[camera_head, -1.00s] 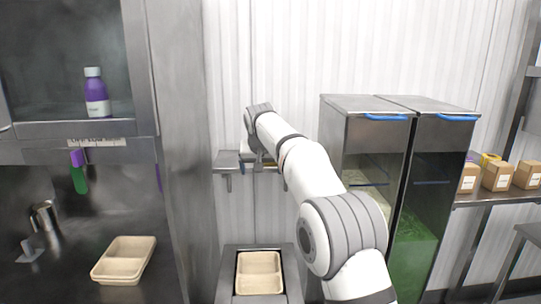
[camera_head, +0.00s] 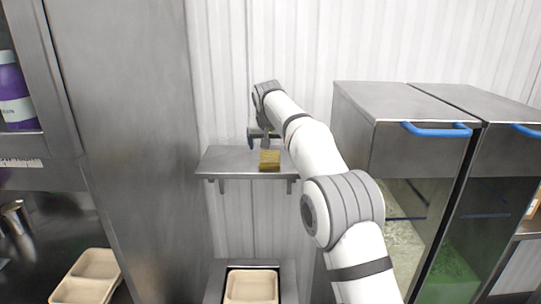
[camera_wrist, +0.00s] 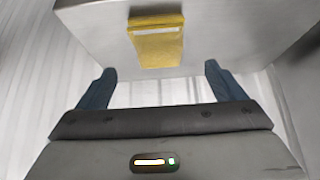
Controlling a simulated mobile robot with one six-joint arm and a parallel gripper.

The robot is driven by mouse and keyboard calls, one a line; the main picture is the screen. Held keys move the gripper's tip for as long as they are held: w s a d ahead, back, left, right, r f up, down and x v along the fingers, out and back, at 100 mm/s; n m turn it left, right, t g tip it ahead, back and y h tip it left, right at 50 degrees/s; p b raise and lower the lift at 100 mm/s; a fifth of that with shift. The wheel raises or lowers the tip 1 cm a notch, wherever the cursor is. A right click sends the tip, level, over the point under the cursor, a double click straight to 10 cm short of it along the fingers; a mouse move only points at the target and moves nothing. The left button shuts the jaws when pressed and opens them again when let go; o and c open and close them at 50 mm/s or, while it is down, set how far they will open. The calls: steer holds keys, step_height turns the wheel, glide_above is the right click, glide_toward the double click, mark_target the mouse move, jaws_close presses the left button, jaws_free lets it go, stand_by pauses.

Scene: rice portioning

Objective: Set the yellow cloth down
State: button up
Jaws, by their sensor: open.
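The yellow cloth (camera_head: 270,160) lies folded on a small metal wall shelf (camera_head: 228,163), at its front edge and right of its middle. In the wrist view the yellow cloth (camera_wrist: 157,45) shows beyond the fingertips, on the bare shelf (camera_wrist: 95,35), with a pale strip along its far end. My gripper (camera_head: 263,134) is above the shelf, just behind the cloth in the head view. In the wrist view my gripper (camera_wrist: 157,80) has its two blue fingers wide apart with nothing between them. The cloth is apart from both fingers.
Two tall metal dispensers (camera_head: 395,110) with blue handles stand to the right of my arm. A beige tray (camera_head: 251,287) sits in a metal holder below the shelf. Another beige tray (camera_head: 88,277) is at lower left beside a tall metal cabinet panel (camera_head: 130,100). The shelf's left part is clear.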

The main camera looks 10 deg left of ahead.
mark_target(270, 156)
steer(key=p+x, duration=0.2)
steer(key=x, duration=0.5)
steer(key=shift+d+p, duration=0.1)
steer(key=shift+p, duration=0.2)
steer(key=shift+c, duration=0.3)
steer(key=c, duration=1.1)
steer(key=shift+s+r, duration=0.1)
steer(key=shift+r, duration=0.05)
